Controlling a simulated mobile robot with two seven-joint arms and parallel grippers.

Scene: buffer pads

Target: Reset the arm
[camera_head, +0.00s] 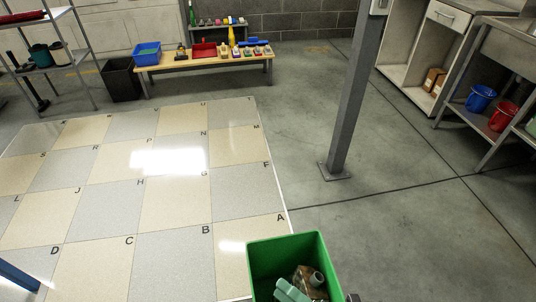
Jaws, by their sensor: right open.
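Only a small dark piece of my right gripper (352,297) shows at the bottom edge, just right of the green bin (318,252). Most of it is cut off by the frame. It is open, and I see nothing held in it. The green bin stands at the bottom centre and holds a few loose things, among them a pale green piece (290,291) and a brownish piece. My left gripper is not in view.
A tiled floor area (135,240) with letters fills the left. A grey post (352,100) stands right of centre. A wooden bench (205,62) and a shelf rack (75,55) are at the back. Workbenches (505,55) stand at right. The grey floor between is clear.

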